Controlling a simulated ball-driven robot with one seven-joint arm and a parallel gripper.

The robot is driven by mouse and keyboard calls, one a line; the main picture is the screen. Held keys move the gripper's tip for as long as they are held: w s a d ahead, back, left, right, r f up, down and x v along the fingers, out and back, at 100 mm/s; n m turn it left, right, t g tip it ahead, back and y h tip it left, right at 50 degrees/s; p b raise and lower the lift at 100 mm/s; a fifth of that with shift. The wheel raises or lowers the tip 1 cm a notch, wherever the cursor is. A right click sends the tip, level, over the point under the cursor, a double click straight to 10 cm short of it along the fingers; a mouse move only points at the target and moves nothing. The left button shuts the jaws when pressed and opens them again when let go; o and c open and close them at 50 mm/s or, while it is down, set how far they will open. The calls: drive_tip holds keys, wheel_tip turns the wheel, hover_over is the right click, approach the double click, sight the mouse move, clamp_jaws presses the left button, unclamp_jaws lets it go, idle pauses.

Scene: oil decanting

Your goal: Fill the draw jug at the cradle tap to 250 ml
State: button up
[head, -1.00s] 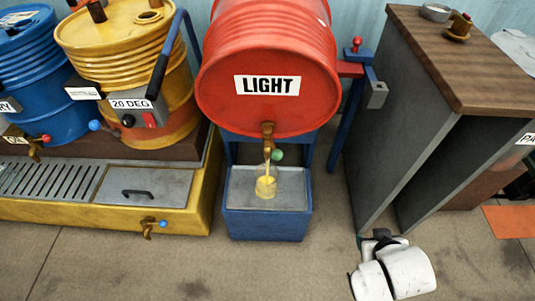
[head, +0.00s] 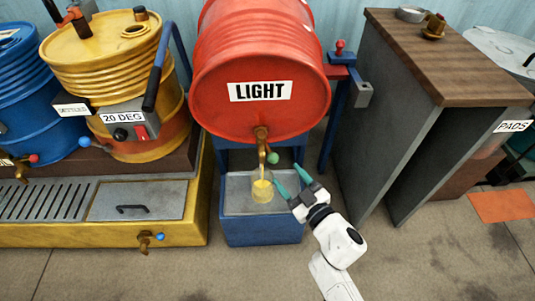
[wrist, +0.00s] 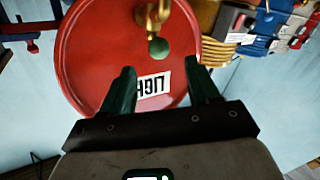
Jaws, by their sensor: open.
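The clear draw jug (head: 262,191) stands upright on the blue cradle's grey tray (head: 236,190), under the brass tap (head: 261,134) of the red drum labelled LIGHT (head: 262,62). A thin yellow stream runs from the tap into the jug. Yellow oil fills much of the jug, but its graduations are too small to read. The green tap knob (head: 272,157) is just right of the spout. My gripper (head: 291,181) is open and empty, its green fingers right of the jug and below the knob. In the wrist view, the knob (wrist: 158,47) lies beyond and between the fingertips.
A dark cabinet with a wooden top (head: 440,55) stands at the right, with a small dish and brass piece on it. A yellow drum marked 20 DEG (head: 110,65) stands at the left, above a yellow drip bench (head: 110,235). The floor in front is clear.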

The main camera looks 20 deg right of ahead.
sight(270, 153)
drive_tip(key=w, duration=0.3)
drive_tip(key=w+a+b, duration=0.1)
drive_tip(key=w, duration=0.2)
drive_tip(key=w+b, duration=0.1)
drive_tip(key=w, duration=0.3)
drive_tip(key=shift+a, duration=0.4)
clamp_jaws()
